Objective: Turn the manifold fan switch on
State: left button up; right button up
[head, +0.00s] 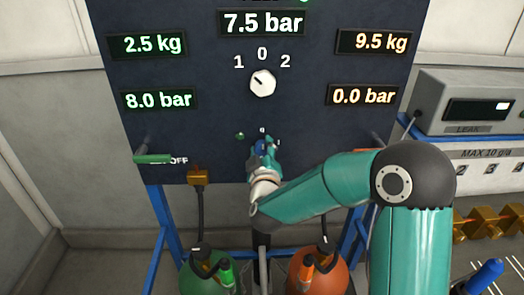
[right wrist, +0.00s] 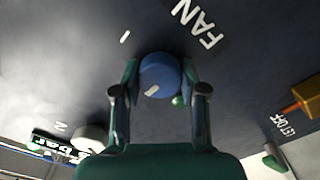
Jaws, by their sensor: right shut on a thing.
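The manifold fan switch is a blue round knob (right wrist: 160,72) on the dark panel, beside the white FAN label (right wrist: 197,25) in the right wrist view. A short white mark on the knob sits toward its lower left there; a white stroke is printed on the panel to the upper left. My right gripper (right wrist: 160,82) has a finger on each side of the knob and is shut on it. In the head view my right gripper (head: 264,146) reaches the panel's lower middle and mostly hides the knob. My left gripper is not in view.
A small green lamp (head: 239,135) sits left of the switch. A white dial (head: 263,83) is above it, among lit displays. A green lever (head: 153,158) is at the panel's lower left. Green (head: 207,275) and orange (head: 320,275) cylinders stand below. A grey leak meter (head: 470,100) is at right.

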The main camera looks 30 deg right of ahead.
jog(key=shift+a+f+m+b, duration=0.1)
jog(key=shift+f+m+b, duration=0.1)
jog(key=shift+m+b, duration=0.3)
jog(key=m+b, duration=0.7)
jog(key=b, duration=0.1)
jog(key=m+b, duration=0.5)
jog(key=shift+m, duration=0.4)
jog(key=shift+d+r+m+b, duration=0.1)
jog(key=shift+m+b, duration=0.5)
jog(key=shift+m, duration=0.35)
jog(key=shift+d+r+m+b, duration=0.1)
jog(key=shift+m+b, duration=0.5)
jog(key=shift+m, duration=0.35)
jog(key=o, duration=1.1)
jog(key=shift+o, duration=0.2)
jog(key=v, duration=1.2)
